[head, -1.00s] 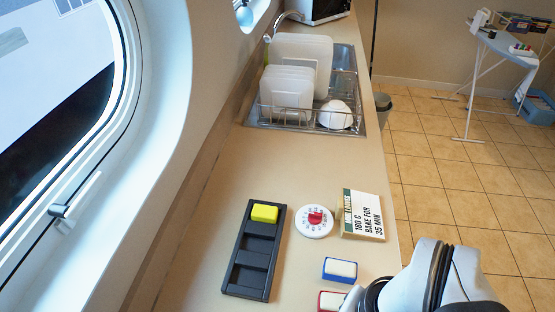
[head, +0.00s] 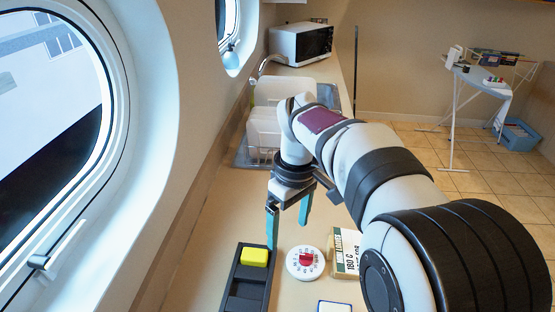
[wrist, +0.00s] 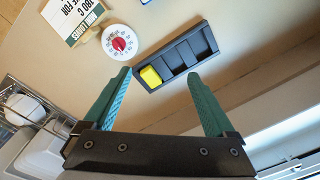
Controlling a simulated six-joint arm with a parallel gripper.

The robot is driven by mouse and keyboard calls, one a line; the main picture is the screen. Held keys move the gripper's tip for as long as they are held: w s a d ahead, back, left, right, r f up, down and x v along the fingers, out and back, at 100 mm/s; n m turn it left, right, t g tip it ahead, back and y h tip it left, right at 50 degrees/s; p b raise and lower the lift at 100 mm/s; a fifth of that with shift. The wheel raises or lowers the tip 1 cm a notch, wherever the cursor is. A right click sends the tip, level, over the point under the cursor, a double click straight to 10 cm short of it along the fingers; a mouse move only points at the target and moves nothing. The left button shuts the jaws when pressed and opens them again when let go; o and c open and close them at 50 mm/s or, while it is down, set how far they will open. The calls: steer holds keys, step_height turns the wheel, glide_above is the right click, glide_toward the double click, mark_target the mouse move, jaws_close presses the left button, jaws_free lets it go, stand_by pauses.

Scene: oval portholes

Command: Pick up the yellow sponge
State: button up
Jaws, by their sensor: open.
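The yellow sponge (head: 254,257) sits in the far end compartment of a black tray (head: 246,291) on the counter. In the wrist view the sponge (wrist: 151,76) lies in the tray's left compartment, ahead of and between the two teal fingers. My gripper (head: 288,236) is open and empty, pointing down. In the head view it is beyond the sponge and above the counter, apart from it. The tray's other compartments look empty in the wrist view (wrist: 186,56).
A white dial timer with a red knob (head: 305,262) and a recipe box (head: 345,252) stand right of the tray. A blue-edged white block (head: 334,306) is nearer. A dish rack (head: 264,130) and a microwave (head: 301,43) are farther back. The window wall bounds the left.

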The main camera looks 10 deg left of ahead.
mark_target(254, 254)
steer(key=w+a+f+n, duration=0.6)
steer(key=w+a+n, duration=0.1)
steer(key=w+a, duration=0.15)
steer(key=shift+n+h, duration=0.3)
steer(key=f, duration=1.1)
steer(key=a+f, duration=0.1)
steer(key=f, duration=0.4)
steer(key=shift+f, duration=0.2)
jaws_close()
